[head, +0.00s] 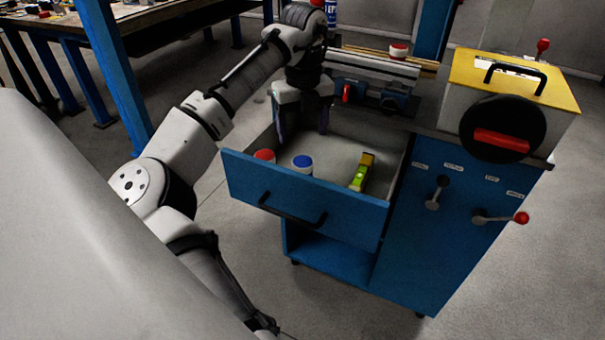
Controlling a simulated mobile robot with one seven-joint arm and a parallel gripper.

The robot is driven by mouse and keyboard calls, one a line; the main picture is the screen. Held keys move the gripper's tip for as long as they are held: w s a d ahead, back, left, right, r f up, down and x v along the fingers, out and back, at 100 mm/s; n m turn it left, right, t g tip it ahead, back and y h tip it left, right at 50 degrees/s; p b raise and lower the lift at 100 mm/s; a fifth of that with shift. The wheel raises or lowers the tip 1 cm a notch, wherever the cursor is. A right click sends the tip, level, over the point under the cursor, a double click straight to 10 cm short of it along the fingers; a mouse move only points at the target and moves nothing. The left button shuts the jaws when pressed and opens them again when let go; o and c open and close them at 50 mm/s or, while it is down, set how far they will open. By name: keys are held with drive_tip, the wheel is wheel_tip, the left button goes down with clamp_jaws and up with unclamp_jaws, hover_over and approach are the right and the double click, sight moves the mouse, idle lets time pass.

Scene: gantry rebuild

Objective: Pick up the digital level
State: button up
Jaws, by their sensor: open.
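The digital level (361,174) is a small yellow-green bar with a dark part near its far end. It lies in the right part of an open blue drawer (300,200), near the drawer's front. My gripper (302,138) points down over the left rear part of the drawer, left of the level and apart from it. Its fingers are dark and spread, with nothing seen between them. I cannot tell whether the fingertips reach below the drawer's rim.
A red-topped jar (264,156) and a blue-topped jar (302,163) stand in the drawer, between my gripper and its front panel. A vise (372,95) sits behind the drawer. At right are a yellow-topped box (515,85) and levers (436,192). The drawer's middle floor looks clear.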

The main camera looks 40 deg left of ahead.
wheel_tip(320, 180, down, 13)
drive_tip(key=shift+f, duration=0.1)
drive_tip(key=c, duration=1.1)
drive_tip(key=shift+c, duration=0.2)
drive_tip(key=shift+r, duration=0.2)
